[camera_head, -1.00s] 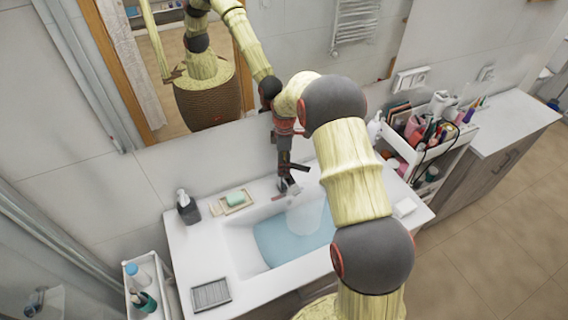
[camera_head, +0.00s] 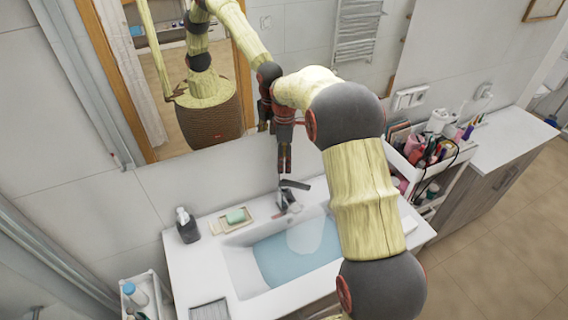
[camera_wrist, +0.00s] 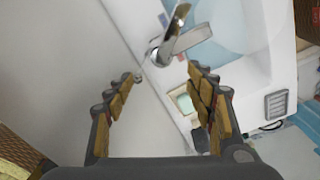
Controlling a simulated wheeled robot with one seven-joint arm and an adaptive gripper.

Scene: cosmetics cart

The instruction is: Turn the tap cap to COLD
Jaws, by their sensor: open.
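The tap (camera_head: 287,201) stands at the back edge of the washbasin, a metal body with a flat lever-like cap (camera_head: 296,185) on top. No hot or cold mark is legible.
The basin (camera_head: 238,268) holds bluish water. A soap dish (camera_head: 222,224) and a dark dispenser (camera_head: 187,228) stand left of the tap. A mirror (camera_head: 290,45) hangs on the wall behind my arm. A crowded cosmetics cart (camera_head: 404,163) is at the right.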

